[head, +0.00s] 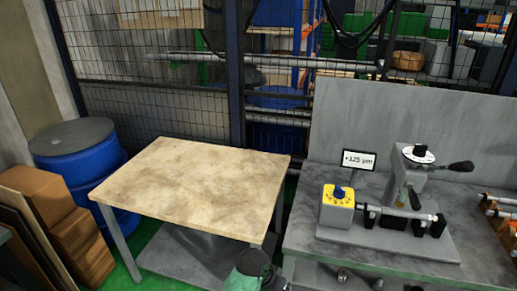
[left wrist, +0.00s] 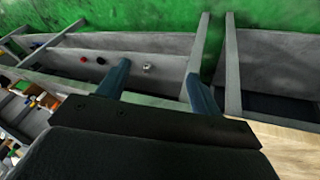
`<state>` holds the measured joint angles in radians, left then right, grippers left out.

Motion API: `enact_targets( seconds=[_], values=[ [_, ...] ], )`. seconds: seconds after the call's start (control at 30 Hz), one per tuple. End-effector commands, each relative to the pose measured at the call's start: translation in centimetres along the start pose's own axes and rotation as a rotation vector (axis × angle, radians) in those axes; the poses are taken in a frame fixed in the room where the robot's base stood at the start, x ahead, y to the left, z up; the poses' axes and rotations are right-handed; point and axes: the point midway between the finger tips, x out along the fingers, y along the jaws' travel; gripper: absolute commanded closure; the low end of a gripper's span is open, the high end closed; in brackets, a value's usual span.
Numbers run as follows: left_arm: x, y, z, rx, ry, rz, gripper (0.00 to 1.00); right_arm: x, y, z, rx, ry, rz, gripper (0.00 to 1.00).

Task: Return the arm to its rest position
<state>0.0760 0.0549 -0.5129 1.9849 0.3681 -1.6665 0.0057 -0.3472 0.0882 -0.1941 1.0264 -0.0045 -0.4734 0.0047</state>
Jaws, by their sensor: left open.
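My left gripper (left wrist: 160,88) shows in the left wrist view with its two blue-grey fingers spread apart. Nothing is held between them. In the head view a dark rounded part, likely of my own arm, shows at the bottom centre. No gripper fingers can be made out there. My right gripper is in neither view.
A bare wooden-topped table (head: 190,185) stands at centre left. The grey grinder bench (head: 300,250) at right carries a yellow unit (head: 337,212), a display (head: 358,160) and a dial head (head: 418,154). A blue barrel (head: 80,165) and cardboard boxes (head: 85,245) stand at left.

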Motion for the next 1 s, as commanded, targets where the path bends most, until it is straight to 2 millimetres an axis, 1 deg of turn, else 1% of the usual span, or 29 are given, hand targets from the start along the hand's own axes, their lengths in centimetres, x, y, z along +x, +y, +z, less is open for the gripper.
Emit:
enact_targets(
  seconds=[0.03, 0.17, 0.37, 0.4, 0.47, 0.5, 0.63, 0.7, 0.8, 1.0],
  values=[
    [-0.2, -0.4, 1.8, -0.026, 0.004, -0.009, 0.35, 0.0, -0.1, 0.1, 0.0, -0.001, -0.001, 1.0],
    [-1.2, -1.8, 5.9, -0.087, 0.02, -0.047, 0.35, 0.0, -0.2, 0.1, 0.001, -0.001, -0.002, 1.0],
    [-3.2, -3.8, 12.5, -0.178, 0.03, -0.12, 0.35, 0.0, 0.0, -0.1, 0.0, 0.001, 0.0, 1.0],
    [-3.7, -4.2, 13.9, -0.195, 0.032, -0.137, 0.35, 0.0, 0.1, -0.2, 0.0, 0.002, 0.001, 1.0],
    [-4.5, -4.7, 15.9, -0.22, 0.032, -0.164, 0.35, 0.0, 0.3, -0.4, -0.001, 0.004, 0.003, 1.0],
    [-5.1, -5.0, 17.3, -0.237, 0.031, -0.182, 0.35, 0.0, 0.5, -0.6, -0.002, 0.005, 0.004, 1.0],
    [-7.2, -6.1, 21.7, -0.285, 0.025, -0.245, 0.35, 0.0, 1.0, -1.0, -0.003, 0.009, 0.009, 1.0],
    [-8.2, -6.4, 23.6, -0.304, 0.022, -0.275, 0.35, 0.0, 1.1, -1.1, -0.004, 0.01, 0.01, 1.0],
    [-9.4, -6.8, 25.6, -0.324, 0.018, -0.308, 0.35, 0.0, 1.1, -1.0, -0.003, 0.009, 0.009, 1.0],
    [-11.3, -7.3, 28.5, -0.351, 0.01, -0.359, 0.35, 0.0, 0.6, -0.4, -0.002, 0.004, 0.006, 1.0]
  ],
)
